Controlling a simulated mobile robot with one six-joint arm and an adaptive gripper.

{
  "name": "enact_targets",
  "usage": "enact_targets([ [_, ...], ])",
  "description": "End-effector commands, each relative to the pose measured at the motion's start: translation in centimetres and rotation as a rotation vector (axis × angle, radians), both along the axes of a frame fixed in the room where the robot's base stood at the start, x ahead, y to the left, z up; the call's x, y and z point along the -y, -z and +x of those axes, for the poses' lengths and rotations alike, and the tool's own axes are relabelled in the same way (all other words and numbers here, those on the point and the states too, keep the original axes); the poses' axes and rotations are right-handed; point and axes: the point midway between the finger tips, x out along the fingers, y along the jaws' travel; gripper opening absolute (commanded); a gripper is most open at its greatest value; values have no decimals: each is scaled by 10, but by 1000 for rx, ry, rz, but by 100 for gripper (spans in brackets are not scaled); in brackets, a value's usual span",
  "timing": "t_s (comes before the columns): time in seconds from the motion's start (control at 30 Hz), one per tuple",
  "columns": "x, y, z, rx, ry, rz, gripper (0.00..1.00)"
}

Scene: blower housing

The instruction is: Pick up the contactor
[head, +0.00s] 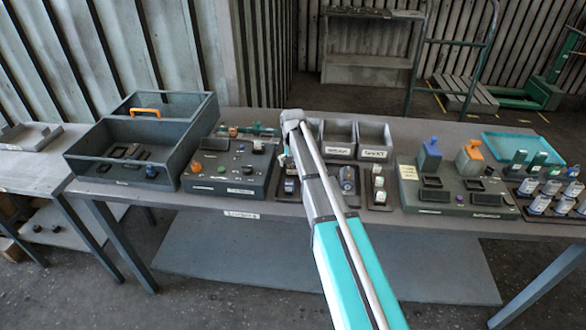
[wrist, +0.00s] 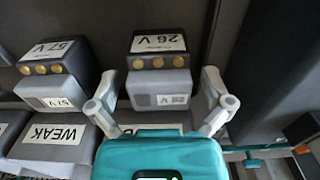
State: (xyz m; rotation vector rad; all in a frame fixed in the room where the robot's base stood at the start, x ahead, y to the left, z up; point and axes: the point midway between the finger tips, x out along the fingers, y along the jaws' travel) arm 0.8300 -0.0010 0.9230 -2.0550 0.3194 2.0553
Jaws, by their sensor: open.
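A dark and grey block with brass dots and a voltage label, which looks like a contactor (wrist: 160,82), lies between the two fingers of my gripper (wrist: 159,75) in the wrist view. The fingers are spread, one on each side of it, with gaps showing; I cannot tell how far above it they are. A similar block, a second contactor (wrist: 52,78), stands just left of it, outside the left finger.
A label reading WEAK (wrist: 55,134) is on a grey bin at lower left in the wrist view. In the head view, a dark divided tray (head: 120,170) stands left, open grey bins (head: 340,138) behind my arm, and a fixture board (head: 455,195) right. The bench's front edge is close.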

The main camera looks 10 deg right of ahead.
Motion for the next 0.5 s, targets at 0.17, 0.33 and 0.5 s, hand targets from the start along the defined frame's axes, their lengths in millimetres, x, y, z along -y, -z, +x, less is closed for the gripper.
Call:
enact_targets([
  [0.17, 0, 0, 0, 0, 0, 0, 100],
  [0.33, 0, 0, 0, 0, 0, 0, 96],
  [0.5, 0, 0, 0, 0, 0, 0, 65],
])
